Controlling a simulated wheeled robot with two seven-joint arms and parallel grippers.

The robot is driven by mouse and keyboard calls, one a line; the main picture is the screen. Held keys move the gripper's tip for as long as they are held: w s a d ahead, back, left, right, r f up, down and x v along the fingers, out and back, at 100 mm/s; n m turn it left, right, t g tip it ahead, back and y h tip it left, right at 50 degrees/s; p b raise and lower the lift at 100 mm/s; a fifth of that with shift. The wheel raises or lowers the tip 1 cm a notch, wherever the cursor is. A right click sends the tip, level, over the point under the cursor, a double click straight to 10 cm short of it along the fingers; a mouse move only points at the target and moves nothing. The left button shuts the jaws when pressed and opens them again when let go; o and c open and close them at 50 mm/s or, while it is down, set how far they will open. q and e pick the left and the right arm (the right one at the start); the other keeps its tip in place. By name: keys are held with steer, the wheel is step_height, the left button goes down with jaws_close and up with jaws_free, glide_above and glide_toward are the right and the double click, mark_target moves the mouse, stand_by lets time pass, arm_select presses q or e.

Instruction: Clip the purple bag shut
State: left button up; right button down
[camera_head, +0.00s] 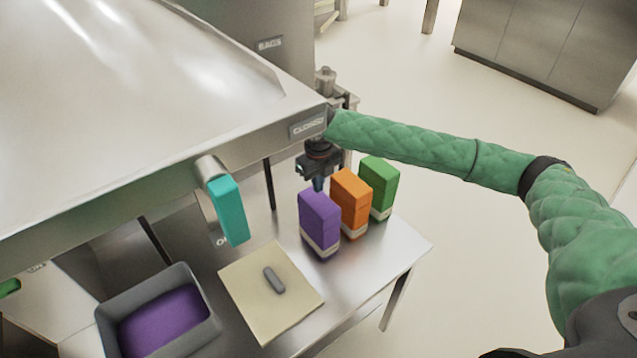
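The purple bag (318,222) stands upright on the steel table, at the left end of a row with an orange bag (350,203) and a green bag (380,185). A small grey clip-like piece (274,280) lies on a beige board (293,308) in front of the bags. My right gripper (318,184) points down just behind the top of the purple bag. Its fingertips are small and partly hidden, so I cannot tell whether they are open or touch the bag. My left gripper does not show.
A grey bin (205,337) with a purple bottom stands left of the board. A large steel hood (130,95) with a "CLOSED" label and a teal handle (229,211) hangs over the left side. Bare tabletop (385,245) lies right of the bags.

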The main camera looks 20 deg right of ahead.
mark_target(319, 200)
steer(key=shift+f+b, duration=0.6)
steer(key=shift+f, duration=1.35)
steer(key=shift+r, duration=0.1)
steer(key=shift+r+p, duration=1.95)
steer(key=shift+r, duration=0.5)
steer(key=shift+r+p, duration=0.3)
steer(key=shift+r, duration=0.75)
